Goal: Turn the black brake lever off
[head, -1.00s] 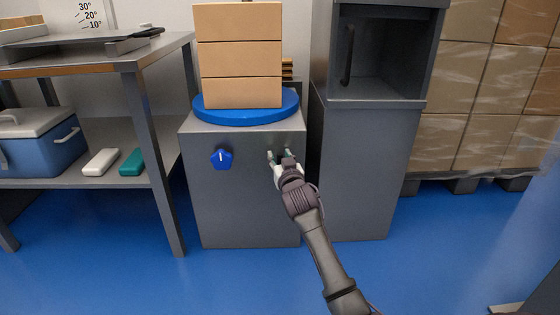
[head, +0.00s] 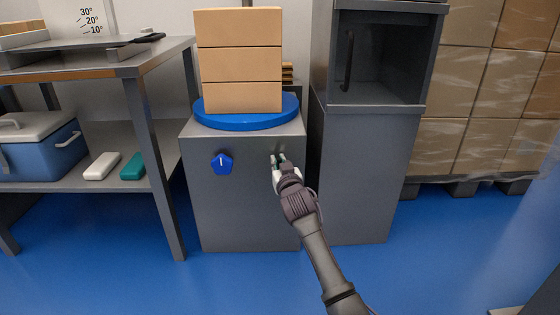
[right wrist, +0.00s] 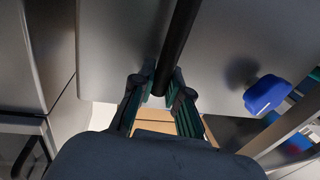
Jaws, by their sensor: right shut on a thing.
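The black brake lever (right wrist: 180,42) shows in the right wrist view as a dark bar running down from the top edge to between my fingers. My right gripper (right wrist: 161,92) is shut on it, with a finger on each side. In the head view my right gripper (head: 279,159) is at the upper right of the grey cabinet's front (head: 245,205), and the lever is mostly hidden behind the fingers there. My left gripper is not in view.
A blue knob (head: 222,164) is on the same front, left of my gripper. Stacked boxes (head: 239,60) stand on a blue turntable (head: 247,121) on top. A tall grey cabinet (head: 362,175) is close on the right, a table (head: 153,150) on the left.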

